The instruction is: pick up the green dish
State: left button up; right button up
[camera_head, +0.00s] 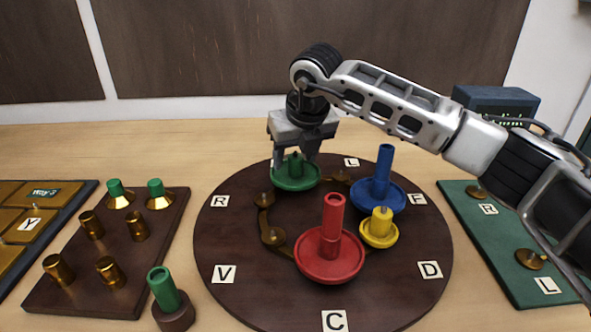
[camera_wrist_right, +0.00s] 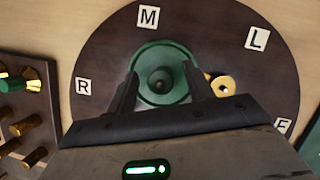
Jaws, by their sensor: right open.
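The green dish (camera_head: 296,184) stands near the back of the round dark wooden board, with a short green post in its middle. In the right wrist view the green dish (camera_wrist_right: 182,62) shows from above. My right gripper (camera_head: 294,168) is over it, pointing down. Its two fingers are open, one on each side of the dish's central post; the right wrist view shows my right gripper (camera_wrist_right: 160,85) the same way. I cannot tell whether the fingers touch the dish. My left gripper is in neither view.
The round board (camera_head: 222,245) also bears a red dish (camera_head: 318,262), a blue dish (camera_head: 388,197) and a yellow dish (camera_head: 380,231). A brown tray (camera_head: 75,292) with brass pieces lies at left, a green post (camera_head: 164,288) in front. A green board (camera_head: 500,240) lies at right.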

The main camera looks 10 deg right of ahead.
jog(key=c, duration=1.1)
jog(key=shift+r, duration=0.1)
jog(key=shift+r, duration=0.1)
